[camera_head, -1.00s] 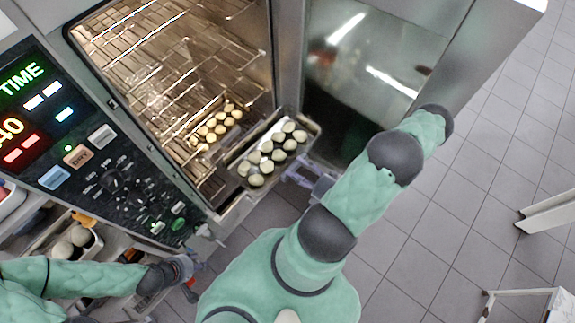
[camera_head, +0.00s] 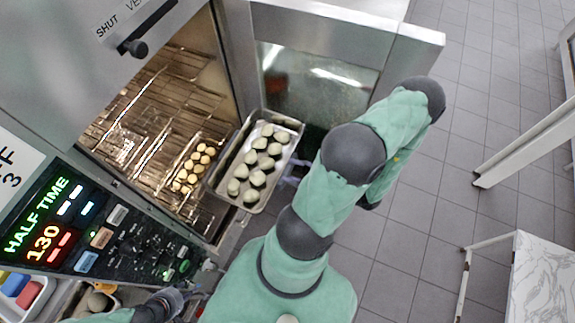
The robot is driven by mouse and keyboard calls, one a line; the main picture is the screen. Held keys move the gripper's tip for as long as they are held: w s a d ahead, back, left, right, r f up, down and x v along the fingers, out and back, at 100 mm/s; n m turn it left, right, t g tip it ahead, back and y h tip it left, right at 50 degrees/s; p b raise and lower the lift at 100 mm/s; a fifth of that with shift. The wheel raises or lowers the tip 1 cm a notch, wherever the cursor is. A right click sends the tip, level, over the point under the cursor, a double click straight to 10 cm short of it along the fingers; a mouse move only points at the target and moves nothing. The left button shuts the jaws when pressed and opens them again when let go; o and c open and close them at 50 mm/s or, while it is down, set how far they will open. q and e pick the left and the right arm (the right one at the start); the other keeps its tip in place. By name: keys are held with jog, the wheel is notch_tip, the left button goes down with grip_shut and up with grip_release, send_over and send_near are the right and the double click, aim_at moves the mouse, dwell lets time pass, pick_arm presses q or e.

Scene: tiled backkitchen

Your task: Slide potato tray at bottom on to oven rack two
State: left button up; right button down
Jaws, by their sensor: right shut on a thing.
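A metal tray (camera_head: 281,165) with several pale potatoes (camera_head: 258,179) is at the right side of the oven opening, in front of the open door. My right gripper (camera_head: 293,178) is shut on the tray's right-hand edge, partly hidden by my arm. The oven rack (camera_head: 140,135) shows as several levels of wire inside the lit oven. I cannot tell which level is rack two, or whether the tray touches a rack. My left gripper (camera_head: 190,298) is low in the picture, below the control panel; its fingers are too small and unclear to judge.
More potatoes (camera_head: 195,168), yellowish, lie inside the oven, left of the tray. The oven door (camera_head: 320,80) stands open behind the tray. The control panel (camera_head: 110,230) is at the left.

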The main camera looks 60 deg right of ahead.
aim_at(253, 160)
jog(key=shift+s+a+r, duration=0.1)
jog(key=shift+r, duration=0.45)
jog(key=shift+w+a+f+b, duration=0.2)
jog(key=shift+w+b, duration=0.3)
jog(key=shift+w, duration=1.8)
jog(key=shift+w+a+f+b, duration=0.15)
jog(key=shift+w+b, duration=0.35)
jog(key=shift+w, duration=1.8)
jog(key=shift+w+a+f+b, duration=0.2)
jog(key=shift+w+b, duration=0.3)
jog(key=shift+w, duration=1.8)
jog(key=w+a+f+b, duration=0.1)
jog(key=w+b, duration=0.3)
jog(key=w, duration=1.1)
jog(key=w+a+f+b, duration=0.1)
jog(key=w+f+b, duration=0.2)
jog(key=w, duration=1.2)
jog(key=shift+b, duration=0.8)
jog(key=shift+c, duration=1.7)
grip_release()
jog(key=shift+a, duration=0.1)
